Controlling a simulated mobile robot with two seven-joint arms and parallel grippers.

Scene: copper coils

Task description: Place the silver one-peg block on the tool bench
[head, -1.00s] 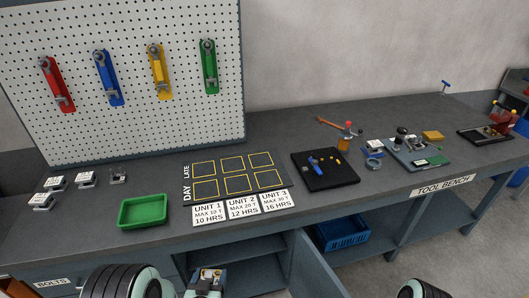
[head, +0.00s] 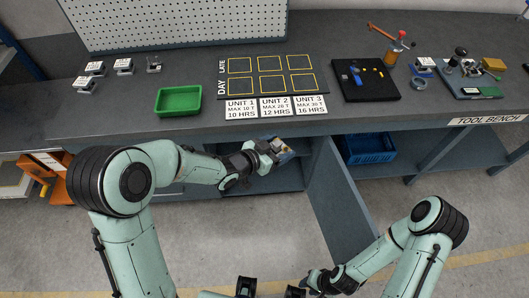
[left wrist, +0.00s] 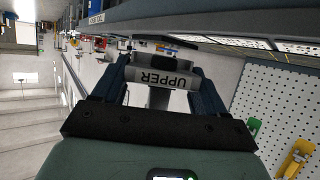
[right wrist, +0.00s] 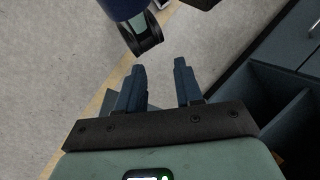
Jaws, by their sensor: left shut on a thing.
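My left gripper (head: 272,150) is in front of the bench's front edge, above the open cabinet. It is shut on a silver block, which shows in the left wrist view (left wrist: 175,78) between the fingers with the word UPPER on its face. In the head view the block (head: 284,156) is small, and its pegs cannot be made out. The tool bench (head: 210,135) is a long dark grey top with a TOOL BENCH label on its front edge. My right gripper (right wrist: 160,85) is open and empty, low over the floor.
A green tray (head: 179,101), a DAY/LATE board (head: 284,76) and a black tool mat (head: 380,92) lie on the bench. Several small blocks (head: 124,66) stand at the back left. Bare top lies left of the green tray. An open cabinet door (head: 343,195) juts forward.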

